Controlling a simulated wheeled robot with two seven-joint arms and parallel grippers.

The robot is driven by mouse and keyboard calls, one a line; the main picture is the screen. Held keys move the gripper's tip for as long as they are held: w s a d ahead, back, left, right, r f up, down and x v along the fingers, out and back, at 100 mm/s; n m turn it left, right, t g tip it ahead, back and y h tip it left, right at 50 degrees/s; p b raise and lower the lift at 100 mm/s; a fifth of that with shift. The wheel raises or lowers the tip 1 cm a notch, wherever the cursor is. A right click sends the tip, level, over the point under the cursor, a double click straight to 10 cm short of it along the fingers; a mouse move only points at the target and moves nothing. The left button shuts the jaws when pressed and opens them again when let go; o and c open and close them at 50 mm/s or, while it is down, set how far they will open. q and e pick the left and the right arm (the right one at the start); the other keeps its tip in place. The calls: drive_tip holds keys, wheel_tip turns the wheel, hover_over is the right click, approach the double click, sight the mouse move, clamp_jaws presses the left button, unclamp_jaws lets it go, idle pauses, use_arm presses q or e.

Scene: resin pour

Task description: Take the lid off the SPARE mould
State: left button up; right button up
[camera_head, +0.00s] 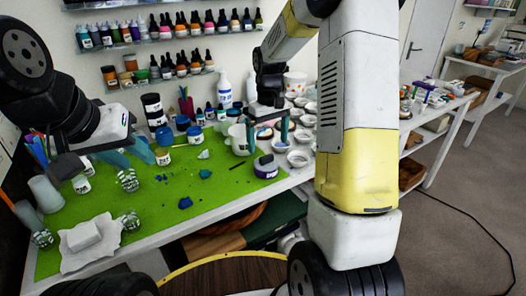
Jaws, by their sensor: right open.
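I cannot make out which item is the SPARE mould or its lid; the labels are too small to read. A small white jar with a dark purple lid and a purple band (266,167) stands at the right edge of the green mat. My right gripper (268,133) points down above and behind that jar, open, with nothing seen held. My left gripper (142,163) is over the left part of the mat; its teal fingers look apart and hold nothing I can see. A white cup (238,140) stands beside the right gripper.
The green mat (215,196) carries dark blue scraps, patterned glasses (128,180) and a white block on a cloth (84,236). Several white bowls (298,158) crowd the right rear. Bottle shelves line the wall. The front middle of the mat is fairly clear.

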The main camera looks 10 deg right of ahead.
sight(267, 156)
drive_tip(key=f, duration=0.6)
drive_tip(key=shift+a+f, duration=0.2)
drive_tip(key=shift+f, duration=0.1)
drive_tip(key=c, duration=1.4)
